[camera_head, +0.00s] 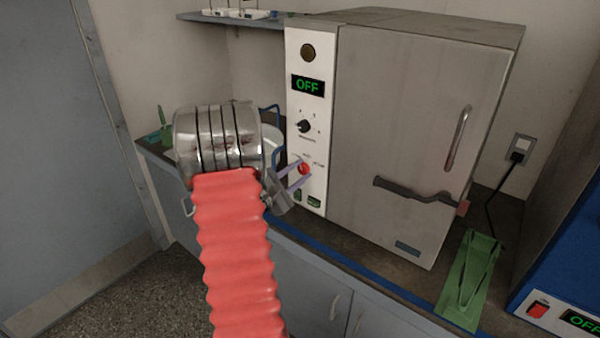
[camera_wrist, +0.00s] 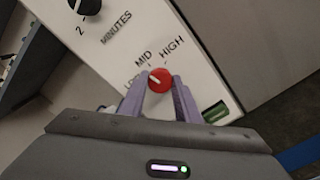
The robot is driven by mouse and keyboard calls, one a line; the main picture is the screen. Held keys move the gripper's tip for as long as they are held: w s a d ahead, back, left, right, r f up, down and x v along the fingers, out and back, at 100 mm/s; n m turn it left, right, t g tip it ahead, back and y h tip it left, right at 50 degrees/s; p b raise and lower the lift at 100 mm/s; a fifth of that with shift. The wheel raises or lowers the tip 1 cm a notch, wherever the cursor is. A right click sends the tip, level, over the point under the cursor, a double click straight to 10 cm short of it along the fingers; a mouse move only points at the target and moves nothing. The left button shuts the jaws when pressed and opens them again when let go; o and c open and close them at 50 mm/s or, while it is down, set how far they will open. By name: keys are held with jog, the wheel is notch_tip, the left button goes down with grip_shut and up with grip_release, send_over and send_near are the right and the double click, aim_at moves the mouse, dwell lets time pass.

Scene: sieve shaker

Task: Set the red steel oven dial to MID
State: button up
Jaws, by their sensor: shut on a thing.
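The red dial (camera_wrist: 160,80) sits low on the white control panel of the steel oven (camera_head: 410,120); it also shows in the head view (camera_head: 304,168). LOW, MID and HIGH are printed around it, with LOW partly hidden by a finger. Its white mark points up-left in the wrist view, seemingly between LOW and MID; the exact setting is hard to tell. My gripper (camera_wrist: 161,84) has its purple fingers on either side of the dial and is shut on it. In the head view my gripper (camera_head: 302,176) reaches the panel from the left.
Above the red dial are a black minutes knob (camera_head: 304,126) and a green display reading OFF (camera_head: 308,86). The oven door has a handle (camera_head: 459,138). A green stand (camera_head: 470,280) and a blue machine (camera_head: 570,270) are at right.

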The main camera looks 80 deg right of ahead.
jog(key=shift+s+a+f+m, duration=0.15)
jog(key=shift+s+f+m, duration=0.05)
jog(key=shift+m, duration=0.9)
jog(key=o, duration=0.7)
jog(key=shift+c, duration=0.2)
jog(key=o, duration=0.4)
jog(key=shift+w+r, duration=0.1)
jog(key=shift+r, duration=0.05)
